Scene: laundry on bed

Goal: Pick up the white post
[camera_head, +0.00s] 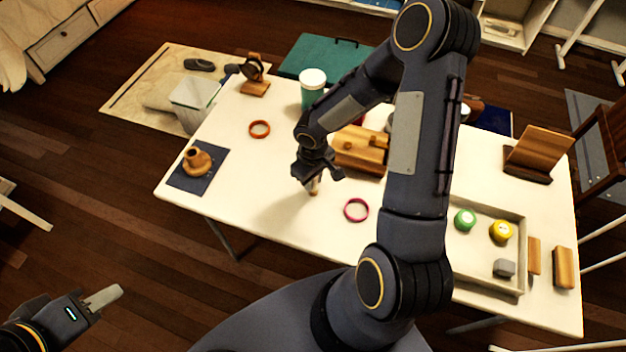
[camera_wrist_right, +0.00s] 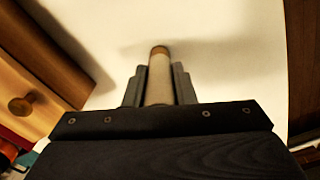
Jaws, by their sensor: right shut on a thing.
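The white post (camera_head: 314,188) is upright under my right gripper, near the middle of the white table; its lower end shows below the fingers. In the right wrist view the post (camera_wrist_right: 160,82) is pale with a brown end and sits between the two dark fingers. My right gripper (camera_head: 317,176) is shut on it, pointing down. I cannot tell whether the post touches the tabletop. My left gripper (camera_head: 104,297) is low at the left, away from the table; I cannot make out its finger gap.
A magenta ring (camera_head: 356,210) lies right of the post and an orange ring (camera_head: 259,129) lies behind it. A wooden block with pegs (camera_head: 360,150) is close behind right. A tray (camera_head: 487,283) holds several small items.

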